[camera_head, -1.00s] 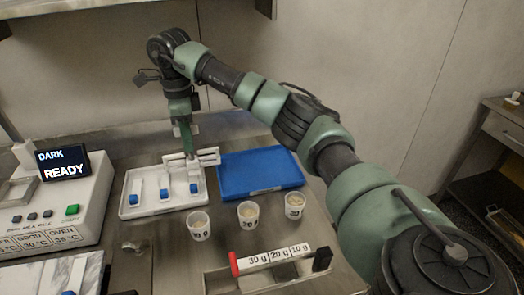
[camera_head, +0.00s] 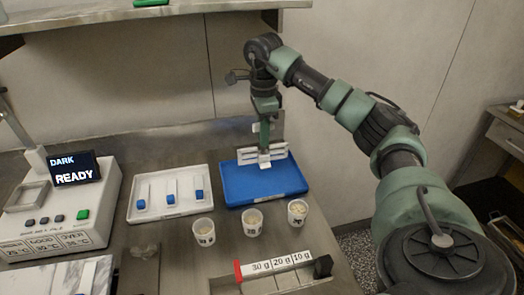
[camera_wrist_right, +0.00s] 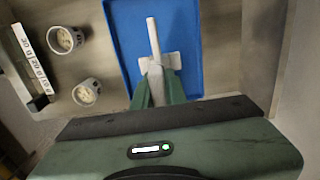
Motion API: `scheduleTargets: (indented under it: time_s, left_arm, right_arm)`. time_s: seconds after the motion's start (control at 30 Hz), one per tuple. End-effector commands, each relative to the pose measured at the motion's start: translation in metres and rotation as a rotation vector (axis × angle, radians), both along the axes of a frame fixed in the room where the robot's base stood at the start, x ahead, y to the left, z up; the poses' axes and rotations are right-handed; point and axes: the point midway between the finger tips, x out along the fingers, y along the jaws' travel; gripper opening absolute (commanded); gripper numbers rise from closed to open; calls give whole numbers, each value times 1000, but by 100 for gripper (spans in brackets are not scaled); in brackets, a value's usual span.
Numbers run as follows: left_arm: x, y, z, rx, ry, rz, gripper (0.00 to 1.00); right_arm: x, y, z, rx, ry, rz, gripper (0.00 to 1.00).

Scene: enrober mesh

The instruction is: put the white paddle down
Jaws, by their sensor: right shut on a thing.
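My right gripper (camera_head: 264,148) is over the back part of the blue tray (camera_head: 285,187) and is shut on a white paddle. In the right wrist view, the paddle (camera_wrist_right: 153,38) shows as a slim white bar reaching out beyond the green fingers (camera_wrist_right: 158,85), with the blue tray (camera_wrist_right: 190,25) behind it. I cannot tell whether the paddle touches the tray. The gripper hides part of it. The rest of the blue tray looks empty. My left gripper is not in view.
A white tray (camera_head: 155,213) with three white strips with blue ends lies left of the blue tray. Three cups (camera_head: 252,221) stand in front, before a labelled rack (camera_head: 275,265). A machine (camera_head: 60,215) reading READY stands at left. A shelf (camera_head: 90,20) hangs above.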

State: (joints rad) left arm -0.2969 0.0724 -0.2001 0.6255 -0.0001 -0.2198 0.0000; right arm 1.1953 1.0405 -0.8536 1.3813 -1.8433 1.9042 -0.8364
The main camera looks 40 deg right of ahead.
Motion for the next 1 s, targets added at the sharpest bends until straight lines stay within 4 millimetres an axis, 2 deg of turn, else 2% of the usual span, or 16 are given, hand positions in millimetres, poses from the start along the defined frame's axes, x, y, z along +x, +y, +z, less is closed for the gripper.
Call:
scheduleTargets:
  time_s: [0.03,0.1,0.37,0.53,0.87,0.9,0.97,1.0]
  left_arm:
    - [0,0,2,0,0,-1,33]
    - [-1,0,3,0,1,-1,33]
    - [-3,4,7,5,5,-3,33]
    - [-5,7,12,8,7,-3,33]
    - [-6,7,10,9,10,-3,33]
    - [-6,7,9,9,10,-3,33]
    - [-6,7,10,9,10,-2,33]
    - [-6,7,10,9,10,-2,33]
  right_arm:
    - [0,3,-12,0,9,6,0]
    - [0,3,-21,0,8,6,0]
    - [0,4,-40,0,6,5,0]
    - [0,4,-63,1,8,5,0]
    - [1,4,-68,1,4,5,0]
    - [1,4,-69,1,5,5,15]
    - [1,4,-69,1,5,5,32]
    - [1,4,-69,1,5,5,34]
